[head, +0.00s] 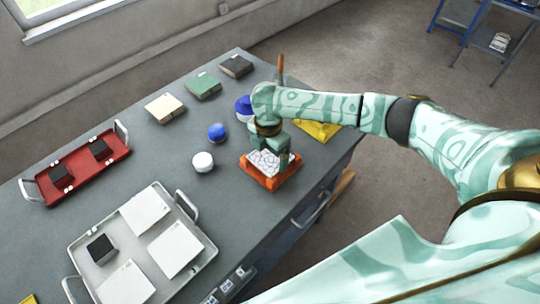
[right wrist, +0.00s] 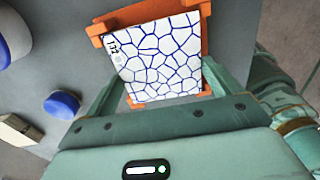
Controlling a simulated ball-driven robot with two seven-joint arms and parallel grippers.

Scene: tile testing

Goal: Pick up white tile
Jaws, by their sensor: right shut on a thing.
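A white tile (head: 263,163) with a cracked, net-like pattern is at the orange holder (head: 270,183) near the table's right edge. In the right wrist view the tile (right wrist: 155,55) shows blue lines and a printed "132" at its left corner. My right gripper (head: 271,146) comes down over it from above. In the right wrist view its two fingers (right wrist: 160,84) close on the tile's sides. I cannot tell whether the tile still touches the holder (right wrist: 150,12). Plain white tiles (head: 175,250) lie on a grey tray (head: 206,233) at the lower left. My left gripper is out of view.
A red tray (head: 85,168) with two black blocks stands at the far left. A white-topped jar (head: 203,162), blue-topped jars (head: 216,132) and several flat boxes (head: 203,86) stand behind the holder. A yellow object (head: 318,129) lies right of the gripper. Bare table shows between the trays and jars.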

